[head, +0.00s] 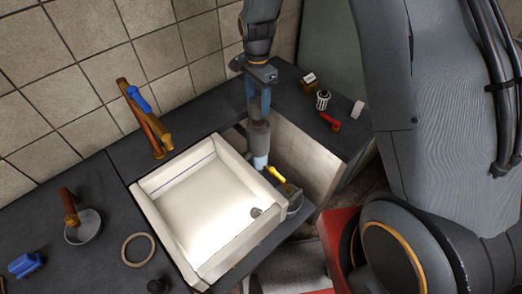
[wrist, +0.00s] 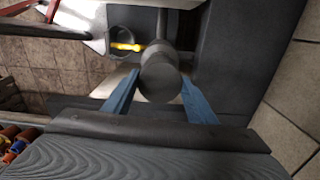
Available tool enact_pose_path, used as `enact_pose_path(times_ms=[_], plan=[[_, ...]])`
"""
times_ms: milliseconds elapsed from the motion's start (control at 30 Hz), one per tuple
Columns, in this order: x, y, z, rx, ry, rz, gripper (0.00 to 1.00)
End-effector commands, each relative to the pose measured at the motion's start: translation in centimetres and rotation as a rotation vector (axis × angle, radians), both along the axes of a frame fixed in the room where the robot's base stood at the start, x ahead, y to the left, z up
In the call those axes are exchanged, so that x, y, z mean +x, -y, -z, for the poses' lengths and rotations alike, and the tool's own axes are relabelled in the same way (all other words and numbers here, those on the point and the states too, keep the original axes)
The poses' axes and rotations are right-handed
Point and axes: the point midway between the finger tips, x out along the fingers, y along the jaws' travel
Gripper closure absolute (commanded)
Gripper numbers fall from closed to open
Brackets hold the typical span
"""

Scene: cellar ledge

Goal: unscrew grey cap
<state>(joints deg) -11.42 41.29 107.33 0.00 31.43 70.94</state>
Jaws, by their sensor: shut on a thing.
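The grey cap (head: 260,136) is a dark grey cylinder on top of a light blue pipe (head: 261,162), beside the white sink. In the wrist view the cap (wrist: 160,76) shows its round end between two blue fingers. My gripper (head: 259,112) points down over the cap and is shut on it, with one finger on each side. The gripper (wrist: 160,97) also shows in the wrist view. The fingers hide part of the cap's sides, and I cannot tell whether its thread is engaged.
The white sink (head: 146,213) lies left of the pipe. A yellow handle (head: 276,174) and a grey bucket (head: 294,204) are close to the pipe. A small box (head: 309,81), a can (head: 322,100) and a red-handled valve (head: 331,122) stand on the right ledge. A tiled wall is behind.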

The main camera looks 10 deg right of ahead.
Motion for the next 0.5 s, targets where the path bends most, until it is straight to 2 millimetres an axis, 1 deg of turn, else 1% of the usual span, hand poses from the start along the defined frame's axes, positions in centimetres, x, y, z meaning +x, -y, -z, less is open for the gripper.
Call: enact_pose_path(times_ms=[500], plan=[[0.1,0.0,-2.3,0.0,0.002,0.0,0.84]])
